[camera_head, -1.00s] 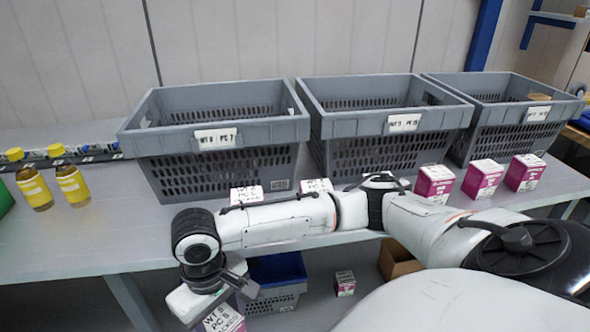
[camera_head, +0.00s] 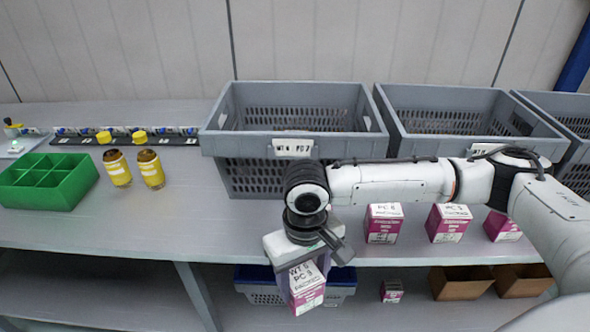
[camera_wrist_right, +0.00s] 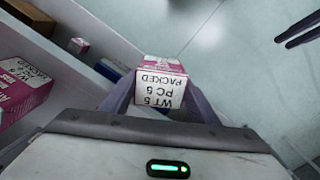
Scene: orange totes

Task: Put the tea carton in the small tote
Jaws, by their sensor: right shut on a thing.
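The tea carton (camera_head: 307,295), magenta and white with a "WT 5 PC 5" label, hangs in my right gripper (camera_head: 306,270). The gripper is shut on it, in front of the table edge. In the right wrist view, the carton (camera_wrist_right: 161,72) sits between the fingers, its "PACKED" label facing the camera. A small blue and grey tote (camera_head: 343,276) stands on the lower shelf behind the carton, partly hidden by the gripper and carton; a blue part (camera_wrist_right: 108,70) shows in the wrist view.
Large grey totes (camera_head: 292,148) line the table, with several magenta cartons (camera_head: 384,223) before them. Another carton (camera_head: 391,291) and brown boxes (camera_head: 460,283) are right of the blue tote.

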